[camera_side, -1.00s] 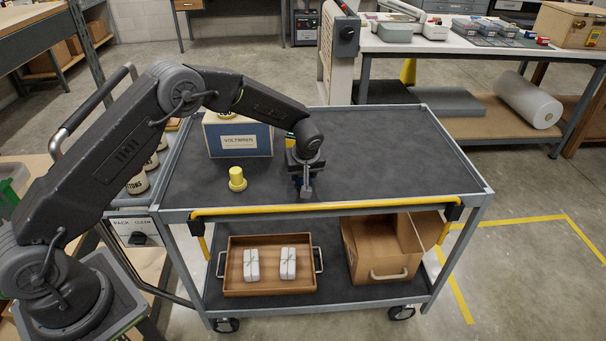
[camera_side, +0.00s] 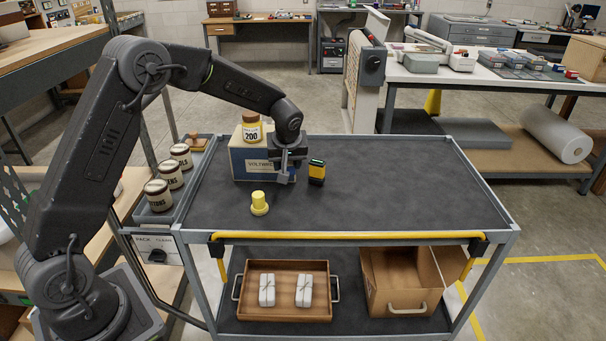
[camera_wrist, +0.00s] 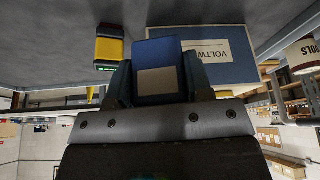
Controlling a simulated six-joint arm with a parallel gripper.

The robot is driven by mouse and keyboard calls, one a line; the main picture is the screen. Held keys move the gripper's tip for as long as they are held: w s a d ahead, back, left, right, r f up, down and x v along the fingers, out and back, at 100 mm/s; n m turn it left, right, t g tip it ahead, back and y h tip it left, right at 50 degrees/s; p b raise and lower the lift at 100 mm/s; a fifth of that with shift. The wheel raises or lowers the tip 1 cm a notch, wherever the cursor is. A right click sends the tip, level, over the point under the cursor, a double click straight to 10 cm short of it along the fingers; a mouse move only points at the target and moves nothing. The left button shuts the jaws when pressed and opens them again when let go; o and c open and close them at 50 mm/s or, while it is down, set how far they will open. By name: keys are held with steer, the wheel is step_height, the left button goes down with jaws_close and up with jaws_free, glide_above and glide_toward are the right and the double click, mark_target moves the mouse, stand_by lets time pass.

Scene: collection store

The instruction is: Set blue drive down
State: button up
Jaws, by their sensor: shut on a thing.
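The blue drive (camera_wrist: 160,52), a blue block with a grey label, sits between the fingers of my gripper (camera_wrist: 157,80) in the wrist view. My gripper is shut on it. In the side view my gripper (camera_side: 285,175) hangs over the cart top, in front of the right part of the blue-and-white box; the drive is mostly hidden there by the fingers. I cannot tell whether it touches the cart top (camera_side: 400,190).
The box (camera_side: 246,166) carries a yellow jar labelled 200 (camera_side: 251,133). A yellow-and-black device (camera_side: 317,173) stands close right of my gripper. A yellow knob-shaped piece (camera_side: 259,203) stands front left. The cart's right half is clear.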

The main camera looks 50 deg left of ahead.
steer(key=s+a+m, duration=0.1)
steer(key=s+a, duration=0.8)
steer(key=s, duration=0.4)
steer(key=s+a+m, duration=0.1)
steer(key=s+a, duration=0.8)
steer(key=s, duration=0.4)
glide_above(219, 205)
steer(key=f, duration=0.4)
steer(key=d+f, duration=0.1)
steer(key=f, duration=0.1)
steer(key=shift+s, duration=0.4)
steer(key=shift+f, duration=2.05)
steer(key=shift+f, duration=0.1)
steer(key=o, duration=0.9)
steer(key=shift+o, duration=0.2)
